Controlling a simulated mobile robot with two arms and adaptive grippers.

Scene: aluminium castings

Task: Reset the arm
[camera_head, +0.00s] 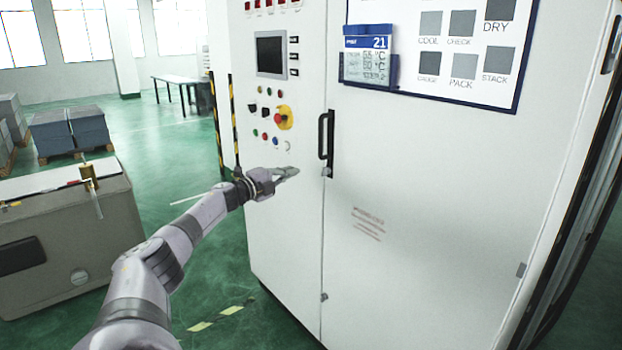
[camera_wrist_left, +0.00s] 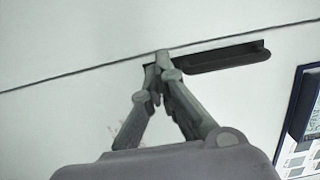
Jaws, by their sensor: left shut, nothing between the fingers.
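My left arm comes in from the lower left in the head view. Its gripper (camera_head: 290,171) is raised in front of a white control cabinet (camera_head: 440,200), a little left of the cabinet's black door handle (camera_head: 326,138). In the left wrist view the two fingers of the gripper (camera_wrist_left: 158,62) meet at the tips and hold nothing. The black handle (camera_wrist_left: 230,56) lies just beyond and right of the fingertips there. I cannot tell whether the fingertips touch the cabinet. My right gripper does not show.
The cabinet carries a screen (camera_head: 270,55), buttons with a red emergency stop (camera_head: 282,118) and a board with grey squares (camera_head: 440,45). A grey-beige unit (camera_head: 75,245) stands at left. Grey crates (camera_head: 70,128) and a table (camera_head: 182,80) are farther back. Green floor (camera_head: 170,150) lies open between.

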